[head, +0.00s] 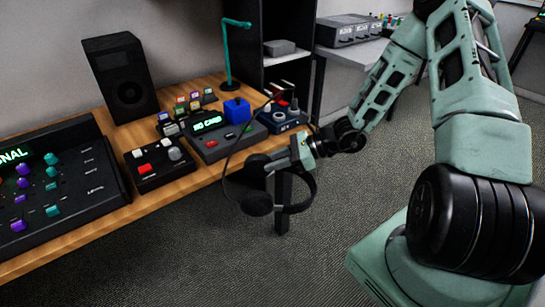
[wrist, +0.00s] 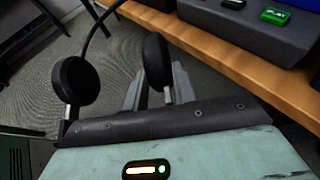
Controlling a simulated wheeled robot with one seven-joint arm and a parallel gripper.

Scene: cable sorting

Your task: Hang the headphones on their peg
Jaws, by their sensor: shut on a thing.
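The black headphones (head: 302,200) hang in my gripper (head: 297,152), off the front edge of the desk and above the floor. Two round ear cups and a curved band show, and a thin dark cable runs from them up towards the desk. In the wrist view one ear cup (wrist: 157,62) is at my gripper's fingers (wrist: 155,92) and the other ear cup (wrist: 75,80) is to the left. My gripper is shut on the headphones; the exact grip point is partly hidden. A teal post with a short arm at its top (head: 229,55) stands at the desk's back; I cannot tell if it is the peg.
The wooden desk (head: 75,240) holds a large mixer (head: 85,175), a speaker (head: 122,78), a box with a lit display (head: 208,123) and several small control boxes. A black shelf (head: 270,25) stands behind. The carpet in front is clear.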

